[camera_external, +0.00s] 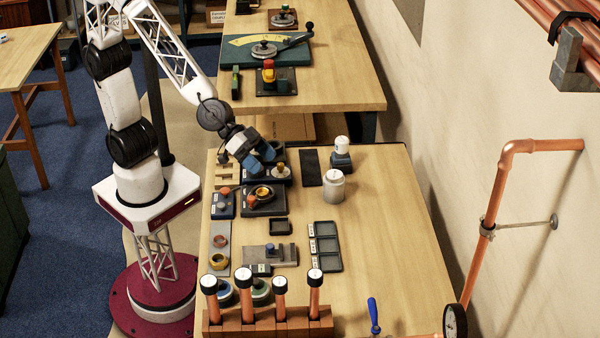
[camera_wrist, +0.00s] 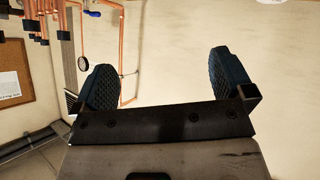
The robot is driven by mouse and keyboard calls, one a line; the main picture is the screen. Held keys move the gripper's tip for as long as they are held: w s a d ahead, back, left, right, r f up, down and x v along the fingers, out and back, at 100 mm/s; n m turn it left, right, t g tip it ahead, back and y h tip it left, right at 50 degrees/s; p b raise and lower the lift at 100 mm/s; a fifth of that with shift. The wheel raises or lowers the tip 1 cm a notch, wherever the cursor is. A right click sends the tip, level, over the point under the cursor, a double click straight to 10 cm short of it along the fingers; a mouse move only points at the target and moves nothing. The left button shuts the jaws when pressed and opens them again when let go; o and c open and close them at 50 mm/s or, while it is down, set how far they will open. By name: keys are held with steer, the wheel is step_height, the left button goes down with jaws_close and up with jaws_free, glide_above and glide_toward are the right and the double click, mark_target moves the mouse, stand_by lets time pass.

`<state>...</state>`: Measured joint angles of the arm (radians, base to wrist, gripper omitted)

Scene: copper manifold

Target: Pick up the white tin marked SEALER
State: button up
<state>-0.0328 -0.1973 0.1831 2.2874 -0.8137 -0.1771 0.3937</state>
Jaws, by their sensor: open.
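A white tin (camera_external: 334,187) with a pale lid and a small knob stands upright on the right part of the workbench. A smaller white container (camera_external: 341,147) sits behind it on a dark blue block. I cannot read a SEALER marking on either. My gripper (camera_external: 261,158) is to the left of both, above the back left of the bench, apart from them. In the wrist view my gripper (camera_wrist: 162,75) is open, with two dark blue ridged fingers wide apart and nothing between them. That view faces the wall and shows no tin.
A wooden rack (camera_external: 268,322) with several copper pieces stands at the front. A dark three-part tray (camera_external: 326,248) lies mid-bench. A blue-handled tool (camera_external: 374,312) is at the front right. A copper pipe (camera_external: 490,225) runs along the right wall. The bench right of the tin is clear.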

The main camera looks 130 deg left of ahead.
steer(key=w+a+f+n+g+y, duration=0.1)
steer(key=w+a+f+n+y, duration=0.4)
steer(key=a, duration=0.3)
steer(key=n+g+y, duration=0.2)
steer(key=g+y, duration=0.2)
steer(key=y, duration=0.1)
glide_toward(332, 175)
steer(key=w+a, duration=0.2)
steer(key=shift+s+a+f+n+g+y, duration=0.2)
steer(key=shift+f+n+g+y, duration=0.25)
steer(key=shift+f, duration=0.3)
steer(key=shift+x, duration=1.3)
steer(key=shift+x, duration=2.6)
steer(key=shift+w, duration=0.1)
steer(key=c, duration=1.2)
